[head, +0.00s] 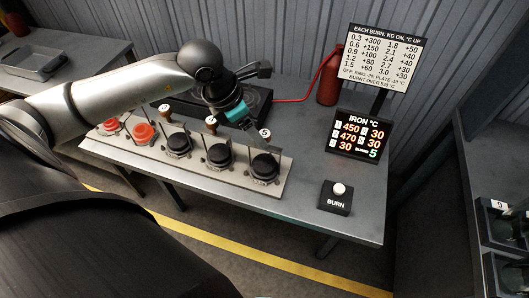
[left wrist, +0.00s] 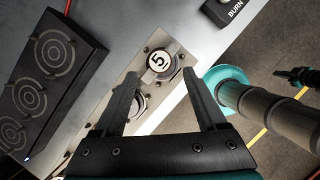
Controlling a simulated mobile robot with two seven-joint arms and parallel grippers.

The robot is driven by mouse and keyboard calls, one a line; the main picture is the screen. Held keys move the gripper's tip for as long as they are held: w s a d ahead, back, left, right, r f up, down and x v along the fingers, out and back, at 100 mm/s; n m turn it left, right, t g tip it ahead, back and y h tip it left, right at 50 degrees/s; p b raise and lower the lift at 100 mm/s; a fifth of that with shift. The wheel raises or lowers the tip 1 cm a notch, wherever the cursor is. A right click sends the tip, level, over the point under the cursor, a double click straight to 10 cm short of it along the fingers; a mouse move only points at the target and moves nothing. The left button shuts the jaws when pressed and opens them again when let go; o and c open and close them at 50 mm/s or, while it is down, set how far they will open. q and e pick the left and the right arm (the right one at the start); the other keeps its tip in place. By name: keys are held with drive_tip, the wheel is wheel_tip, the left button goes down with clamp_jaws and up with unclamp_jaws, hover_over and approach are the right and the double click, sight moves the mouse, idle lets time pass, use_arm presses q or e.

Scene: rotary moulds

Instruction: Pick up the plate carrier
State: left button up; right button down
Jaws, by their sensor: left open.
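My left gripper (head: 252,130) reaches in over the mould row. Its two fingers (left wrist: 160,77) are spread with nothing held between them. A round white knob marked 5 (left wrist: 159,62) stands just beyond the fingertips in the left wrist view, roughly between them. The same numbered knob (head: 265,133) shows on a post by the rightmost black mould (head: 264,167) in the head view. The gripper looks to be just left of this knob; I cannot tell whether it touches. No part is plainly labelled as the plate carrier, and the arm and fingers hide some of this station.
Several red and black moulds stand on a pale rail (head: 225,184). Behind is a black burner unit (head: 258,100) with rings. A display (head: 359,136), BURN button (head: 338,192), sign (head: 384,58) and red cylinder (head: 329,80) are at right. Bare tabletop lies between rail and button.

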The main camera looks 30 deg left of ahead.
sight(262, 134)
use_arm(q)
drive_tip(key=x, duration=0.4)
drive_tip(key=shift+w+d+p, duration=0.3)
drive_tip(key=shift+w+d+f, duration=0.1)
drive_tip(key=shift+w+f, duration=0.05)
drive_tip(key=shift+f, duration=0.3)
clamp_jaws()
idle(0.8)
drive_tip(key=shift+w+r, duration=0.1)
drive_tip(key=shift+r, duration=0.05)
